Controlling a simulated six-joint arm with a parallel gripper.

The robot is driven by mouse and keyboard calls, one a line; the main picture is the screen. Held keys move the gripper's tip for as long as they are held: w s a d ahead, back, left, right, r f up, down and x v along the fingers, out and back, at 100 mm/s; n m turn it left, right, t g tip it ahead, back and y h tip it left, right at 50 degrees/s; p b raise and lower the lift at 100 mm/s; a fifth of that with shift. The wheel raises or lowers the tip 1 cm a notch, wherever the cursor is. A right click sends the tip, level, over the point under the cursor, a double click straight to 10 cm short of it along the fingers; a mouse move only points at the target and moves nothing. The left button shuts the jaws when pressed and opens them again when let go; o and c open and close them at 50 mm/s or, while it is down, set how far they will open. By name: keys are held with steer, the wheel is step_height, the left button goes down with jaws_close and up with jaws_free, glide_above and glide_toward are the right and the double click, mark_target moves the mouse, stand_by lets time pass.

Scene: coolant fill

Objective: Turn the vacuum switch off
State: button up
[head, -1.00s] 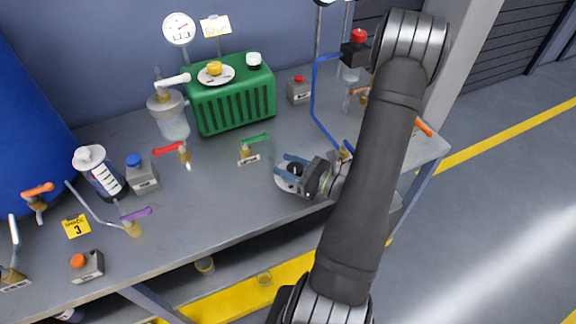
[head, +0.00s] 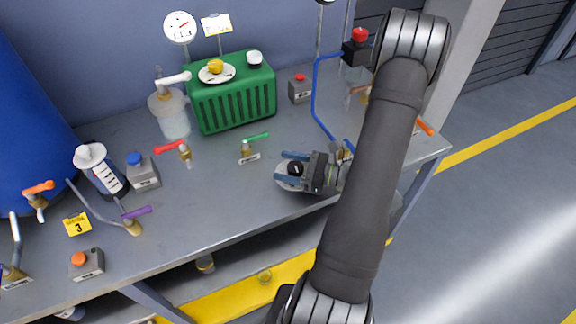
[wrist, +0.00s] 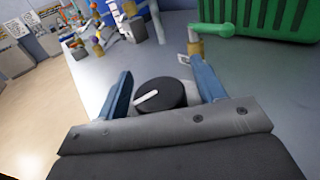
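A black round knob (head: 295,168) with a white pointer line sits on a pale round plate (head: 284,184) near the bench's front right. The knob also shows in the wrist view (wrist: 160,94), its pointer lying at a slant. I cannot read any label on it. My gripper (head: 286,167) is open, with one blue finger on each side of the knob. In the wrist view my gripper (wrist: 161,66) shows gaps between both fingers and the knob. The gripper body hides the near side of the plate.
A green-handled valve (head: 250,148) stands left of my gripper, and a blue pipe (head: 314,95) rises behind it. The green ribbed box (head: 235,105) and a grey red-button box (head: 299,90) stand further back.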

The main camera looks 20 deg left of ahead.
stand_by(0.3)
steer(key=w+d, duration=0.1)
steer(key=d, duration=1.6)
steer(key=shift+w+d, duration=0.2)
steer(key=shift+w, duration=0.2)
steer(key=a, duration=0.5)
steer(key=s+a, duration=0.1)
steer(key=a, duration=0.9)
steer(key=shift+s+a, duration=0.2)
steer(key=shift+s, duration=0.1)
